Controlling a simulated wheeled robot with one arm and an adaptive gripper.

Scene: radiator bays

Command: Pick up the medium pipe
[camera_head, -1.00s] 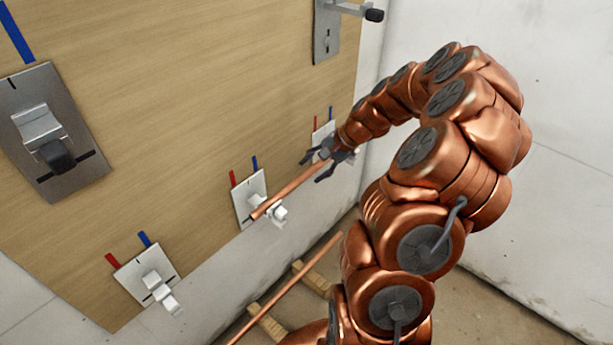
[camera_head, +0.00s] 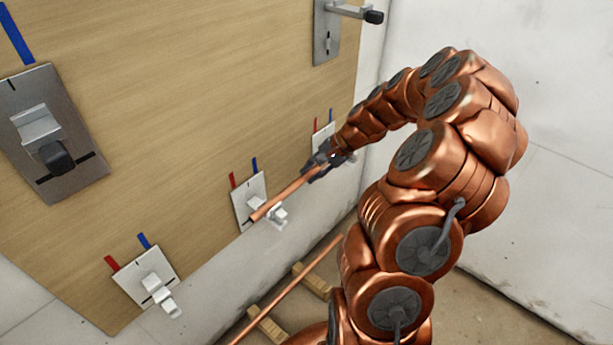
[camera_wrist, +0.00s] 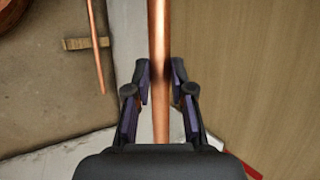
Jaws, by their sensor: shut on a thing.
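A copper pipe (camera_head: 282,196) runs slantwise in front of the wooden board in the head view, its lower left end before a small white bracket plate. My gripper (camera_head: 322,168) is at its upper right end, with the fingers around it. In the wrist view the pipe (camera_wrist: 159,60) passes lengthwise between the two fingers of my gripper (camera_wrist: 160,82), which is shut on it. Another copper pipe (camera_head: 288,292) lies low on wooden blocks near the floor; it also shows in the wrist view (camera_wrist: 95,45).
The wooden board (camera_head: 190,90) carries several bracket plates with red and blue marks, such as the white plate at lower left (camera_head: 145,273) and a large metal one (camera_head: 52,135). Wooden blocks (camera_head: 267,325) stand on the floor. A pale wall (camera_head: 560,120) is at the right.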

